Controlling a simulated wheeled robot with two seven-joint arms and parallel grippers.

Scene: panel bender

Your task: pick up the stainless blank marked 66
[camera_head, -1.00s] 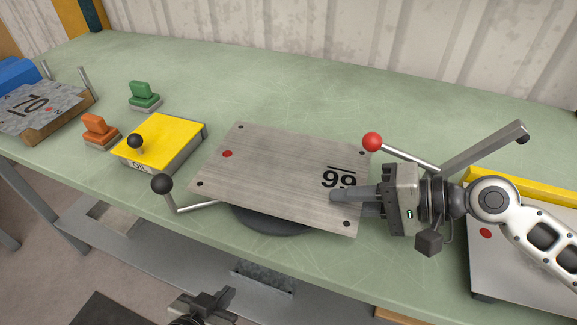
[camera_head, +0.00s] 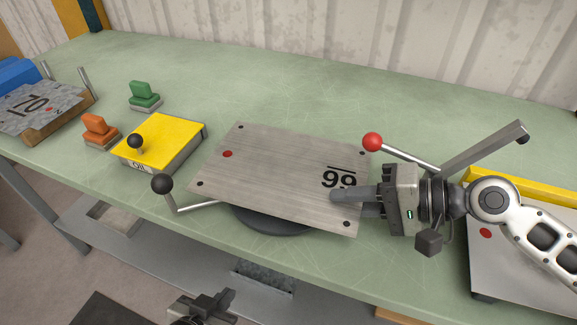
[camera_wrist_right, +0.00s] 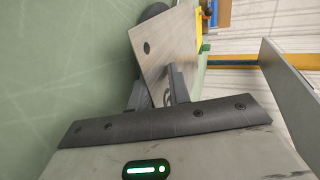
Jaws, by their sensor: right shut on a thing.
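The stainless blank marked 66 (camera_head: 270,175) is a brushed grey plate with a red dot, corner holes and a black number that reads upside down in the head view. It lies over a dark round base (camera_head: 272,220) that shows under its front edge. My right gripper (camera_head: 340,195) is shut on the blank's right edge, beside the number. In the right wrist view the blank (camera_wrist_right: 168,45) sits between the two fingers (camera_wrist_right: 158,90). My left gripper (camera_head: 212,300) is low at the bottom edge, apart from the bench; its finger gap is unclear.
A red-knobbed lever (camera_head: 372,142) stands just behind the blank's right corner, and a black-knobbed lever (camera_head: 162,184) at its front left. A yellow-topped box (camera_head: 160,140), an orange stamp-like block (camera_head: 98,132) and a green one (camera_head: 143,96) are left. The bench's back (camera_head: 270,80) is clear.

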